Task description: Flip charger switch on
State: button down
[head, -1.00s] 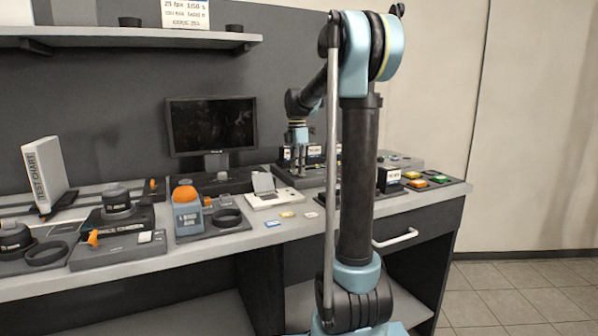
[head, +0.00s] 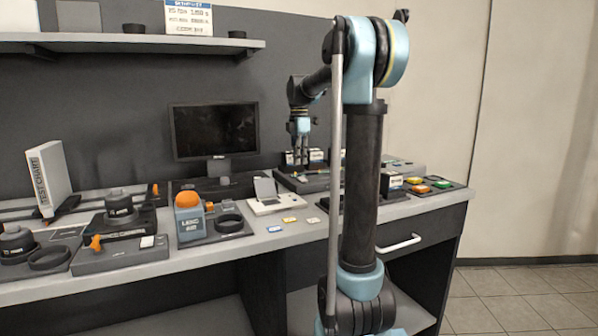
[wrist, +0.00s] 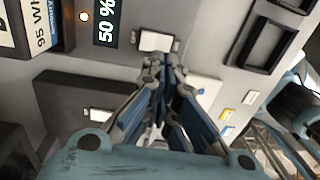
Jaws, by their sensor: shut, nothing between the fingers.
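The charger (wrist: 130,60) lies under my gripper in the wrist view, a grey panel with a dark "50 %" display (wrist: 107,22) and a small orange light (wrist: 84,16). A white rectangular piece in a dark frame, which looks like its switch (wrist: 157,41), sits just beyond my fingertips. Its on or off position cannot be read. My gripper (wrist: 165,66) is shut and empty, and contact with the switch cannot be judged.
A labelled battery block (wrist: 30,25) stands beside the display. A second white piece (wrist: 98,115) sits on a dark block nearby. Loose cards (head: 290,220) lie near the front edge.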

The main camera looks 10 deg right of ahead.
notch_tip(320, 180, up, 8)
jog(key=s, duration=0.1)
jog(key=shift+d, duration=0.15)
jog(key=shift+r, duration=0.1)
